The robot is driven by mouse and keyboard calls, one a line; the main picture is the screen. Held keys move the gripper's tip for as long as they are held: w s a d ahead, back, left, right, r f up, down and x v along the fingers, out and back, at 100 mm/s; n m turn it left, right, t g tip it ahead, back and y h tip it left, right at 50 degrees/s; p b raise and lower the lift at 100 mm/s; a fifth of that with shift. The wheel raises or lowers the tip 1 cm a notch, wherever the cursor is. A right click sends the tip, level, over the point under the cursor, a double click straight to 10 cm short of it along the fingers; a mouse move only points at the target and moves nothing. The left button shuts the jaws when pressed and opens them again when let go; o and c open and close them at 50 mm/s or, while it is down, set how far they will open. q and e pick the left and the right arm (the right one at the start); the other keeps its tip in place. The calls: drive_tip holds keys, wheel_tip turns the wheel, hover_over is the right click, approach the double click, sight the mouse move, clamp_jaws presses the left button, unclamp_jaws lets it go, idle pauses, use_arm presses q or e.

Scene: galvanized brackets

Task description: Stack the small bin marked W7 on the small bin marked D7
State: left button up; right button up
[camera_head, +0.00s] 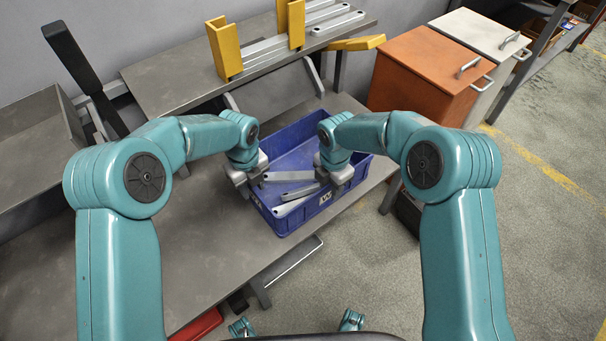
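A blue bin (295,221) sits on the grey table, with several grey metal brackets (290,190) lying in it. A small pale label (325,198) is on its front right wall; its marking is too small to read surely. I cannot tell whether a second bin is under or behind it. My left gripper (245,182) is at the bin's left side, close to the rim. My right gripper (336,178) is over the bin's right part, near the labelled wall. The jaws of both are too small and partly hidden to tell whether they grip the rim.
A grey shelf (175,72) behind carries yellow holders (225,48) and long metal bars (265,48). A grey sloped panel (277,88) stands behind the bin. An orange cabinet (420,65) and a white one (482,35) stand at right. The table (200,250) is clear at front left.

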use_arm(q)
drive_tip(key=shift+f, duration=0.55)
use_arm(e)
drive_tip(key=shift+f, duration=0.55)
use_arm(q)
clamp_jaws()
use_arm(e)
clamp_jaws()
use_arm(q)
drive_tip(key=shift+r, duration=0.2)
use_arm(e)
drive_tip(key=shift+w+r, duration=0.1)
drive_tip(key=shift+r, duration=0.1)
